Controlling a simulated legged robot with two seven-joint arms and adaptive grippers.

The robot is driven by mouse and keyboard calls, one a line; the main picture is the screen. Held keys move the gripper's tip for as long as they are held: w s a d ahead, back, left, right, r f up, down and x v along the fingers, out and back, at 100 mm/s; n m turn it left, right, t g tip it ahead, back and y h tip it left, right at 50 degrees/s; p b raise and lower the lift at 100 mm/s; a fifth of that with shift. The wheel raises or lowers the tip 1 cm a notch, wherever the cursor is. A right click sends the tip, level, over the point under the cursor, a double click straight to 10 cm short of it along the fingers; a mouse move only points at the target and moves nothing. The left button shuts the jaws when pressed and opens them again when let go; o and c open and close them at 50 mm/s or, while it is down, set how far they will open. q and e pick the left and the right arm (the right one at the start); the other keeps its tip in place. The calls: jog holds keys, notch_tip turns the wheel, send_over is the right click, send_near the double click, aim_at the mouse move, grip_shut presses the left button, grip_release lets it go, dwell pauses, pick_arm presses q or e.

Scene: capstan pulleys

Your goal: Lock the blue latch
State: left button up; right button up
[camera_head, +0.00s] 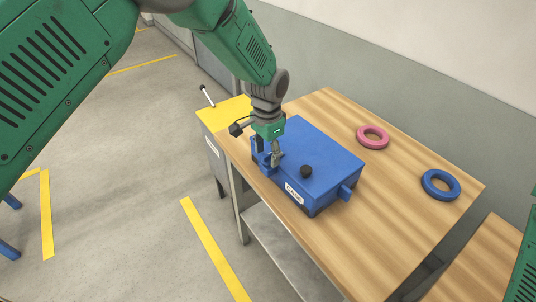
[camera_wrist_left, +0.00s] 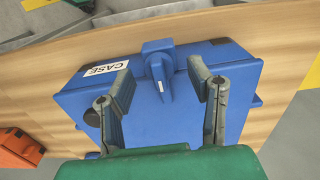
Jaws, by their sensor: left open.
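A blue case (camera_head: 325,155) lies on the wooden table; it also fills the middle of the left wrist view (camera_wrist_left: 165,125). The blue latch (camera_wrist_left: 160,68) is on the case near the edge with the white CASE label (camera_wrist_left: 106,68). Its narrow lever points down in that view. My left gripper (camera_head: 273,158) reaches down over the left part of the case. In the left wrist view the open fingers (camera_wrist_left: 161,66) stand on either side of the latch, with visible gaps. In the head view the gripper largely hides the latch. My right gripper is out of view.
A black round knob (camera_head: 306,172) sits on the case top. A pink ring (camera_head: 373,137) and a blue ring (camera_head: 440,185) lie on the table (camera_head: 375,235) to the right. A yellow-topped stand (camera_head: 225,111) with a lever adjoins the table's left end.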

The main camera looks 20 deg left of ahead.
aim_at(268, 154)
pick_arm(q)
notch_tip(268, 154, up, 11)
dwell(0.3)
